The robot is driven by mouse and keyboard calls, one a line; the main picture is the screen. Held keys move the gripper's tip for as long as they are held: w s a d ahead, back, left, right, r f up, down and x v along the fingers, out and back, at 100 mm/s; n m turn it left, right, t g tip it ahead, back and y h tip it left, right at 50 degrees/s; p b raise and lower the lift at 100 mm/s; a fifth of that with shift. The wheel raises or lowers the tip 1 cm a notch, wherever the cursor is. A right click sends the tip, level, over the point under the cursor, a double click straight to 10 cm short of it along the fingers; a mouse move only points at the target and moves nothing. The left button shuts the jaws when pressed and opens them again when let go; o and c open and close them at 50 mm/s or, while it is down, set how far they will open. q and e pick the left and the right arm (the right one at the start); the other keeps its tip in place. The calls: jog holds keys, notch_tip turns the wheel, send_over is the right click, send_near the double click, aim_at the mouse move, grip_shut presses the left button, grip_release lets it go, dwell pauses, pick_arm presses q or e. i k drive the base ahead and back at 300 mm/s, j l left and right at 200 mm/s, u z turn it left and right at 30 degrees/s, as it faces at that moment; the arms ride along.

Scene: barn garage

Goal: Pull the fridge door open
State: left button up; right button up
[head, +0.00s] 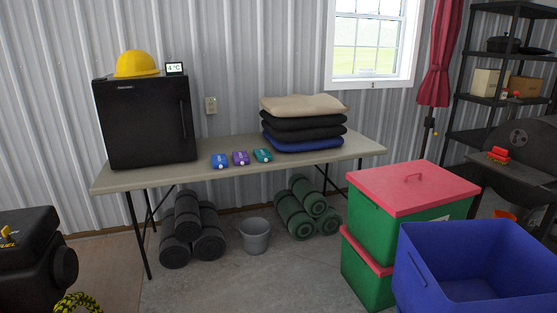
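A small black fridge (147,122) stands on the left part of a long beige folding table (210,159) against the wall. Its door faces me and looks shut. A thin vertical handle (183,119) runs along the right side of the door. A yellow hard hat (136,64) and a small display reading 4 °C (175,68) sit on top of the fridge. Neither of my grippers shows in the head view.
Blue, purple and teal small items (240,158) lie right of the fridge, then folded cushions (303,125). Rolled mats and a grey bucket (255,235) are under the table. Green bins with red lids (412,187) and a blue bin (470,265) stand front right; a black case (30,255) front left.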

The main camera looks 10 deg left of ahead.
aim_at(148, 121)
jog(key=i+l, duration=0.15)
jog(key=i, duration=2.2)
jog(key=j+u, duration=0.05)
jog(key=j, duration=0.1)
